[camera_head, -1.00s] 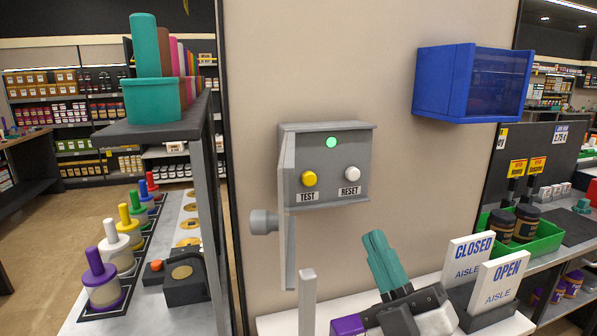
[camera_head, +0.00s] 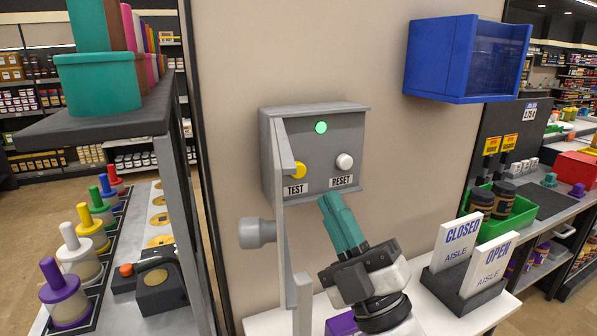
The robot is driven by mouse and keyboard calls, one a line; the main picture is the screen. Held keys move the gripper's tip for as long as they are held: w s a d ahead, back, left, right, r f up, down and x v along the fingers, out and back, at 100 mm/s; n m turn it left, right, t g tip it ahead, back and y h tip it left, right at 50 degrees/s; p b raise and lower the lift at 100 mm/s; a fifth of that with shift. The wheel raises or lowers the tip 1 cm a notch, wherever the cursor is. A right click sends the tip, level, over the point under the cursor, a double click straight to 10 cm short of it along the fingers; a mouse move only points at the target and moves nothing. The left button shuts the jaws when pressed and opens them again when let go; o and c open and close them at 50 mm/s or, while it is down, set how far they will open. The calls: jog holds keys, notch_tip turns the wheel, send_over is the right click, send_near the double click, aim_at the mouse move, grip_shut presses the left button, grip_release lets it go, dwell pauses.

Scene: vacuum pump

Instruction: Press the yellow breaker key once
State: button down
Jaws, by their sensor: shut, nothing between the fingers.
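The yellow key (camera_head: 298,170) sits on the front of a grey breaker box (camera_head: 318,150) on the beige wall, above a TEST label (camera_head: 295,190). The open grey door of the box hides its left part. A white key (camera_head: 344,162) is to its right, above a RESET label (camera_head: 341,181). A green light (camera_head: 321,127) glows above them. My gripper (camera_head: 331,204), with teal fingers, is shut and empty. In the picture its tips are just below the box's lower edge, under the RESET label, right of and below the yellow key. It appears apart from both keys.
The open door (camera_head: 284,200) stands out at the box's left side, with a grey round knob (camera_head: 257,233) beside it. A blue bin (camera_head: 466,60) hangs at upper right. CLOSED and OPEN signs (camera_head: 489,277) stand on the white counter (camera_head: 430,312). Bare wall lies right of the box.

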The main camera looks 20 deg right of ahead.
jog(key=shift+w+b, duration=0.7)
jog(key=shift+w, duration=3.1)
jog(key=shift+w, duration=0.1)
jog(key=shift+w, duration=0.3)
jog(key=shift+w+b, duration=0.4)
jog(key=shift+w, duration=0.05)
jog(key=shift+s+p, duration=0.3)
jog(key=shift+s, duration=0.6)
jog(key=shift+s, duration=0.1)
jog(key=s+p, duration=0.1)
jog(key=s, duration=0.3)
jog(key=shift+s, duration=0.4)
